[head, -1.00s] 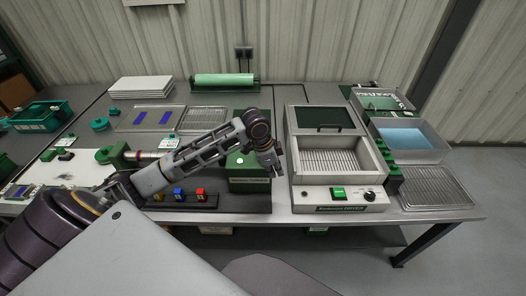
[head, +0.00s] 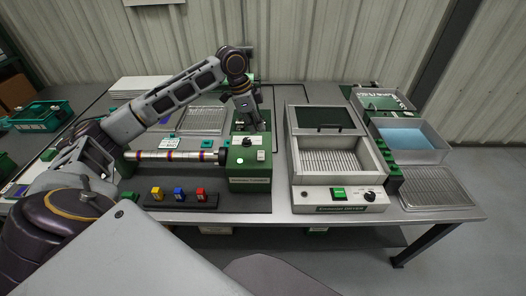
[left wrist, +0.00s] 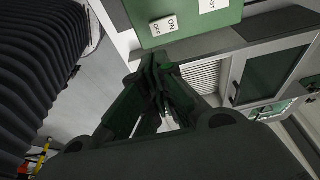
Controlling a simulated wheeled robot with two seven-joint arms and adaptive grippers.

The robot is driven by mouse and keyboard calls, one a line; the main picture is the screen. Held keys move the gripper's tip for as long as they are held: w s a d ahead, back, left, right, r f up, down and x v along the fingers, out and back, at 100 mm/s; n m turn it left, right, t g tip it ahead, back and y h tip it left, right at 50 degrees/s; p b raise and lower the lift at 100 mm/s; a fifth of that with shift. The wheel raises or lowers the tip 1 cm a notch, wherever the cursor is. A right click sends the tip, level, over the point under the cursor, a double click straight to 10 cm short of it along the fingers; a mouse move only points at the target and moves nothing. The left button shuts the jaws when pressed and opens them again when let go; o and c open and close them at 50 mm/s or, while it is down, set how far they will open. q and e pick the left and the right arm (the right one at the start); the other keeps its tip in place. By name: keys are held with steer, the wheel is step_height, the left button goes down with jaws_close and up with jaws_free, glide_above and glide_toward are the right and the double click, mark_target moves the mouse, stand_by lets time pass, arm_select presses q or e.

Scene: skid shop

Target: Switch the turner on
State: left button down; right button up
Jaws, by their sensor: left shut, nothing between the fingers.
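The turner is a green box (head: 247,183) with a banded rod (head: 176,156) reaching left from it. A black knob (head: 247,142) and a small white switch (head: 261,156) show on the box. In the left wrist view, the white rocker switch (left wrist: 163,25) is marked ON and OFF on the green housing (left wrist: 195,28). My left gripper (head: 260,126) is shut and empty, at the back right of the box in the head view. In the left wrist view its fingertips (left wrist: 161,60) lie below the switch in the picture, apart from it. My right gripper is out of view.
A dryer (head: 338,200) with a green button and black knob stands to the right. A rack with yellow, blue and red blocks (head: 180,202) lies in front of the rod. Trays (head: 437,187) stand at the far right. A wire rack (head: 200,121) lies behind the rod.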

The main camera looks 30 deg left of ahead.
arm_select(q)
steer(key=shift+a+r, duration=0.45)
steer(key=shift+r, duration=0.3)
steer(key=shift+f, duration=0.1)
glide_above(263, 157)
step_height(263, 157, down, 12)
steer(key=shift+s+r, duration=0.15)
steer(key=shift+r, duration=0.1)
steer(key=shift+f, duration=1)
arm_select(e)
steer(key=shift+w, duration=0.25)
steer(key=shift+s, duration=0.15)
arm_select(q)
steer(key=shift+f+p, duration=0.1)
steer(key=shift+p, duration=0.5)
steer(key=shift+f, duration=0.1)
steer(key=shift+w+a+p, duration=0.15)
steer(key=shift+w+p, duration=0.1)
steer(key=shift+p, duration=0.05)
steer(key=shift+w+a+r+p, duration=0.25)
steer(key=shift+w+p, duration=0.1)
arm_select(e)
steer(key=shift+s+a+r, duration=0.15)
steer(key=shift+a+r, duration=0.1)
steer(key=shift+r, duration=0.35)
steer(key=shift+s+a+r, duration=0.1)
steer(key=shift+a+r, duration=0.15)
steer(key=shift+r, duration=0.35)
